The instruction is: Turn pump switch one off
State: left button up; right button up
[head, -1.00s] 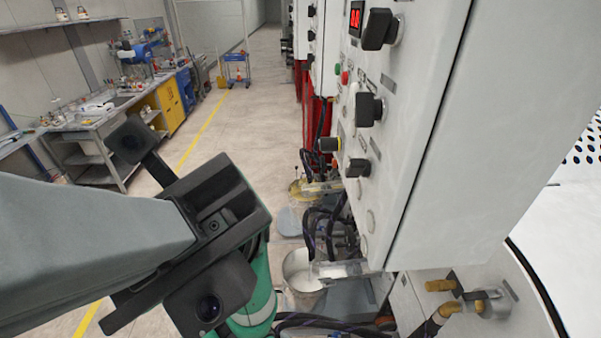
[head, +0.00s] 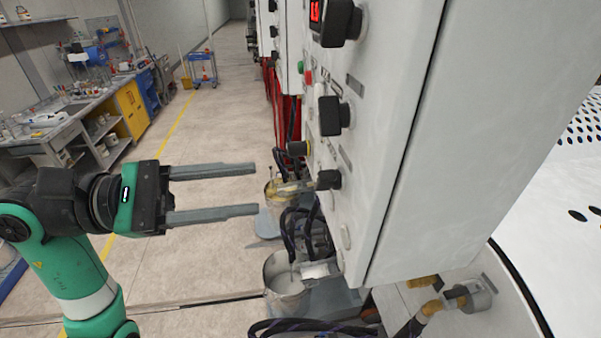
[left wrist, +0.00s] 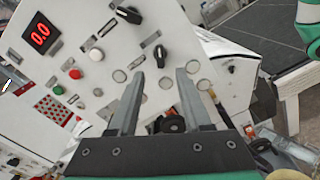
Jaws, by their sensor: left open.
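The control panel is a white cabinet (head: 395,130) with black rotary switches on its face: an upper one (head: 336,22), a middle one (head: 332,115) and a small lower one (head: 328,179). I cannot read which is pump switch one. My left gripper (head: 257,190) is open and empty, its fingers pointing right at the panel, apart from it, about level with the lower switch. In the left wrist view the open fingers (left wrist: 160,75) frame part of the panel face; a black switch (left wrist: 160,55) shows just beyond the gap, and another (left wrist: 128,14) farther up. My right gripper is out of view.
A red display (left wrist: 40,37) reads 0.0, near a red button (left wrist: 75,74) and a green button (left wrist: 58,90). Below the panel stand a bucket (head: 286,274) and dark hoses (head: 290,228). The floor (head: 205,262) left of the cabinet is open; a workbench (head: 60,122) stands farther back.

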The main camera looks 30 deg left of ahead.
aim_at(316, 180)
pick_arm(q)
jog(key=p+x, duration=0.2)
jog(key=x, duration=0.5)
jog(key=shift+d+r, duration=0.1)
jog(key=shift+d, duration=0.05)
jog(key=shift+w+d, duration=0.4)
grip_shut()
